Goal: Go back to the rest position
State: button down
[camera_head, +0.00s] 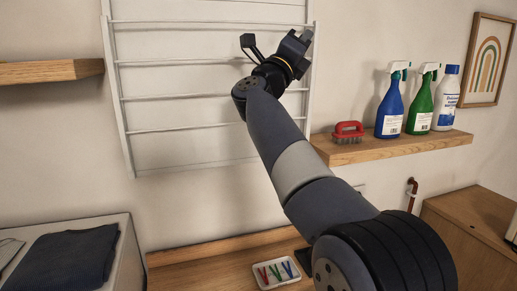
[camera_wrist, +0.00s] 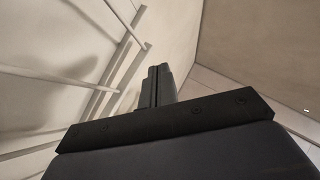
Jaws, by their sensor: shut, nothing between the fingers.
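My arm reaches up from the lower right in the head view. My gripper (camera_head: 304,40) is raised in front of the upper right part of a white wall rack. In the wrist view the gripper's two dark fingers (camera_wrist: 159,86) stand side by side, closed together. Nothing shows between them.
The white wall rack (camera_head: 180,63) is close behind my gripper. A wooden shelf (camera_head: 400,147) at the right holds a red brush (camera_head: 348,132), a blue bottle (camera_head: 390,105), a green bottle (camera_head: 421,105) and a white bottle (camera_head: 446,100). A tray (camera_head: 263,281) of pegs lies below.

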aim_at(316, 29)
jog(key=p+x, duration=0.3)
jog(key=x, duration=0.3)
jog(key=shift+f, duration=0.1)
jog(key=shift+w, duration=0.1)
jog(key=shift+d, duration=0.1)
